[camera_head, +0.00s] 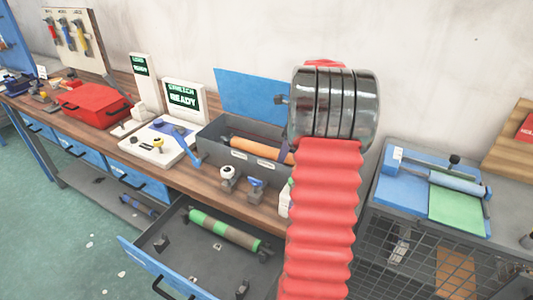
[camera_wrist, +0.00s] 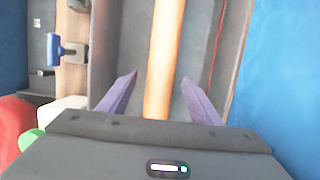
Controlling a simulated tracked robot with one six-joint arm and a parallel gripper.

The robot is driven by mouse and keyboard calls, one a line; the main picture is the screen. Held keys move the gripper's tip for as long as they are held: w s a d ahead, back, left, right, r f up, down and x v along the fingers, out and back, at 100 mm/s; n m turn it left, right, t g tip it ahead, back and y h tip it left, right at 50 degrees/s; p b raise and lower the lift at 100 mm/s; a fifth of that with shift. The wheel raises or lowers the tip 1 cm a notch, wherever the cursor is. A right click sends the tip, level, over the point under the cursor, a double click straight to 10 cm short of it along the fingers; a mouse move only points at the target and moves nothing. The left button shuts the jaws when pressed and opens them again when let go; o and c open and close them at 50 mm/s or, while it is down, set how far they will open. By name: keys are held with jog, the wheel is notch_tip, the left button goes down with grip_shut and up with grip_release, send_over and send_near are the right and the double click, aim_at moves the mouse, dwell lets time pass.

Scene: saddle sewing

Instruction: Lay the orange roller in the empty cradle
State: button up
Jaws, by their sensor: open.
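The orange roller (camera_head: 258,148) lies in a grey box (camera_head: 212,147) on the bench, its right end hidden behind my red arm. In the wrist view the roller (camera_wrist: 163,45) runs up and down the picture. My gripper (camera_wrist: 158,80) is open, with one purple finger on each side of the roller; I cannot tell whether either touches it. In the head view my arm hides the gripper. An open drawer (camera_head: 183,265) below holds a green and brown roller (camera_head: 224,229). Empty dark supports, likely the empty cradle (camera_head: 162,245), stand in front of it.
The box's blue lid (camera_head: 258,95) stands open behind it. A white cup-like item (camera_head: 228,173) and a blue-topped item (camera_head: 255,185) stand before the box. A red case (camera_head: 93,103) lies left. A grey mesh cabinet (camera_head: 420,240) stands right.

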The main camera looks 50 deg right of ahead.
aim_at(268, 147)
jog(key=shift+w+a, duration=0.15)
jog(key=shift+w, duration=0.3)
jog(key=shift+w, duration=0.15)
jog(key=w, duration=0.1)
jog(key=w+a, duration=0.1)
jog(key=w, duration=0.3)
jog(key=shift+a, duration=0.3)
jog(key=shift+w+a+f, duration=0.1)
jog(key=shift+w+f, duration=0.2)
jog(key=shift+w, duration=0.05)
jog(key=shift+f, duration=0.3)
grip_shut()
dwell(0.3)
